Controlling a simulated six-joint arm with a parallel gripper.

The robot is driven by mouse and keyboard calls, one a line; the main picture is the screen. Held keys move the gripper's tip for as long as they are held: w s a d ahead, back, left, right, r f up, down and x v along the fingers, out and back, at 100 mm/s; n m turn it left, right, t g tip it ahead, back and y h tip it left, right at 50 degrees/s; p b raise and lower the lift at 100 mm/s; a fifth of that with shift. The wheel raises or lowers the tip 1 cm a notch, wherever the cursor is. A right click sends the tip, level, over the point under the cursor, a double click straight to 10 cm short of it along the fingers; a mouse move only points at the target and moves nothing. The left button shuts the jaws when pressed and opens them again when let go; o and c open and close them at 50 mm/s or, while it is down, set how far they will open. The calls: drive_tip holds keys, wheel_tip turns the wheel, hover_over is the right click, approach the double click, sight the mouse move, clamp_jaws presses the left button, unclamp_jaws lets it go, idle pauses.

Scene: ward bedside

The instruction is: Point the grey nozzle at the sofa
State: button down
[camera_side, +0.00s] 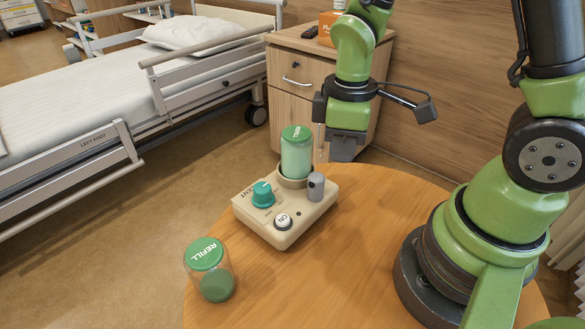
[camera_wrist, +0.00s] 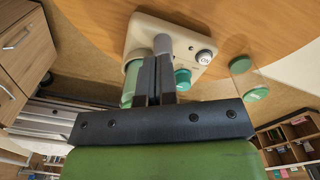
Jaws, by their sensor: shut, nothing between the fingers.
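The grey nozzle (camera_side: 316,187) is a short upright knob on a cream device (camera_side: 258,228) on the round table. A small dark mark shows on its side, towards the left front; I cannot be sure which way it points. The nozzle also shows in the wrist view (camera_wrist: 163,44), just beyond my fingertips. My gripper (camera_side: 342,155) is shut and empty, pointing down behind and above the nozzle, apart from it in the side view. In the wrist view, the fingers (camera_wrist: 155,62) lie together and partly cover the device. I see no sofa in either view.
A green-lidded jar (camera_side: 296,152) stands in the device beside the nozzle, with a teal knob (camera_side: 263,194) and an ON button (camera_side: 283,221). A REFILL jar (camera_side: 209,270) stands at the table's left edge. A bed (camera_side: 80,95) and bedside cabinet (camera_side: 297,75) stand behind.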

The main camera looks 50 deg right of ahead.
drive_tip(key=shift+r, duration=0.35)
